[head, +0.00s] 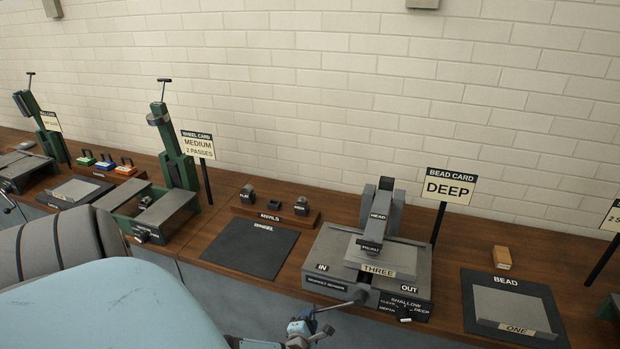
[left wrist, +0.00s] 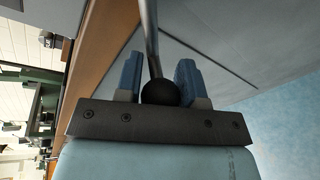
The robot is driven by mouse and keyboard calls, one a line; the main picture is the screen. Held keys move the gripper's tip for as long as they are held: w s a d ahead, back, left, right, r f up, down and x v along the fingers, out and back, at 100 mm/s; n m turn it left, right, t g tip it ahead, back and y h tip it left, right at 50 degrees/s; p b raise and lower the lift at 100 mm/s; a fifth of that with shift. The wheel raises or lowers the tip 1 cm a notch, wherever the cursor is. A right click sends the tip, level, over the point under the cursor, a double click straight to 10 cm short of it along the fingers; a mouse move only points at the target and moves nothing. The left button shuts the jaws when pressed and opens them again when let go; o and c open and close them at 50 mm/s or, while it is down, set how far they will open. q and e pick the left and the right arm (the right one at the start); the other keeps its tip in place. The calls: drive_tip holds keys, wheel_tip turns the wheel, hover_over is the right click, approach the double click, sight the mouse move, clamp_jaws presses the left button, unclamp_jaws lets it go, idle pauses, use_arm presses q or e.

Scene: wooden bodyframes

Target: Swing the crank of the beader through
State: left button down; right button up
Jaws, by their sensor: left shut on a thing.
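The beader (head: 330,247) is the grey machine in the middle of the bench, with a HEAD block (head: 378,216) on top and IN and OUT marks on its bed. A panel marked THREE (head: 395,268) lies on the bed under the head. The crank (head: 343,304) reaches from the beader's front toward the lower left. My left gripper (head: 303,328) is at the crank's outer end. In the left wrist view its blue fingers are shut on the black ball knob (left wrist: 160,92), with the metal rod (left wrist: 150,40) running away from it. My right gripper is not in view.
A bead card reading DEEP (head: 448,187) stands behind the beader. A depth selector (head: 404,312) sits at its front right. A BEAD mat (head: 480,325) with panel ONE (head: 512,308) lies to the right, and an empty dark mat (head: 248,249) to the left. A green wheel machine (head: 177,150) stands farther left.

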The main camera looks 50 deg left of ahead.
use_arm(q)
drive_tip(key=shift+w+a+r, duration=0.15)
drive_tip(key=shift+r, duration=0.05)
drive_tip(key=c, duration=0.8)
unclamp_jaws()
drive_tip(key=shift+s+d, duration=0.35)
drive_tip(key=shift+s, duration=0.2)
drive_tip(key=v, duration=1.2)
drive_tip(key=shift+s+d+r, duration=0.2)
drive_tip(key=shift+s, duration=0.1)
